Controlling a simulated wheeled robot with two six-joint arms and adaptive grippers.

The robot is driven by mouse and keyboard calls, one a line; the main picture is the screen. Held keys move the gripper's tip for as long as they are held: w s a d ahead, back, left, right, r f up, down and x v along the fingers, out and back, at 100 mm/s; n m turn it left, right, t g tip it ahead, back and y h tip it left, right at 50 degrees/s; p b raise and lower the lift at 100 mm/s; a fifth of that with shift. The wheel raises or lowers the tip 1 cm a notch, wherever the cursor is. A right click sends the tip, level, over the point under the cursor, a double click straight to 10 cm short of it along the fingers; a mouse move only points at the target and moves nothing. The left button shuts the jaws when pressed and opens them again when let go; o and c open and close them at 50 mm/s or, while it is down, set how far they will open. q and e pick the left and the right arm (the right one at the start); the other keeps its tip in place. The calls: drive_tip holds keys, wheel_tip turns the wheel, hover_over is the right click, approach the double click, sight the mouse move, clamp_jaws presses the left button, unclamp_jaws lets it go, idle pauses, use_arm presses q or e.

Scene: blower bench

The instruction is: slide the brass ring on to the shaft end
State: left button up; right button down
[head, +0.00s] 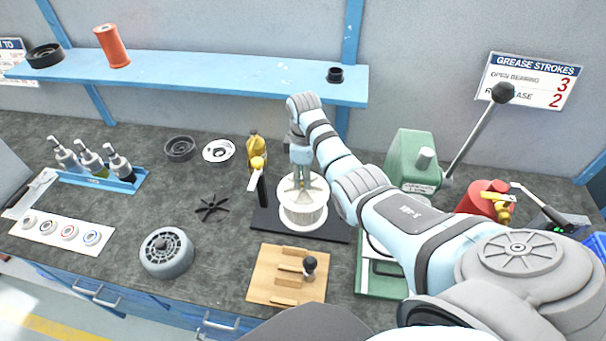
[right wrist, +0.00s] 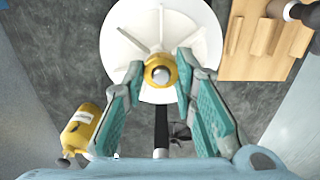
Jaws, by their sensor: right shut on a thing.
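My right gripper (head: 303,184) points down over the white blower wheel (head: 303,216), which stands on a black base (head: 330,232). In the right wrist view, the two teal-padded fingers of the gripper (right wrist: 160,76) are closed on the brass ring (right wrist: 152,83), one on each side. A round grey shaft end (right wrist: 161,74) shows in the middle of the ring, with the white wheel (right wrist: 125,38) behind it. I cannot tell how far along the shaft the ring sits. In the head view the fingers hide the ring. My left gripper is not in view.
A wooden block tray (head: 262,291) lies in front. A green press (head: 410,158) with a lever stands right.

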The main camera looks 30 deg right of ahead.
drive_tip(key=c, duration=1.2)
unclamp_jaws()
drive_tip(key=shift+r, duration=0.1)
wheel_tip(320, 180, up, 7)
drive_tip(key=shift+r, duration=0.2)
drive_tip(key=shift+f, duration=0.1)
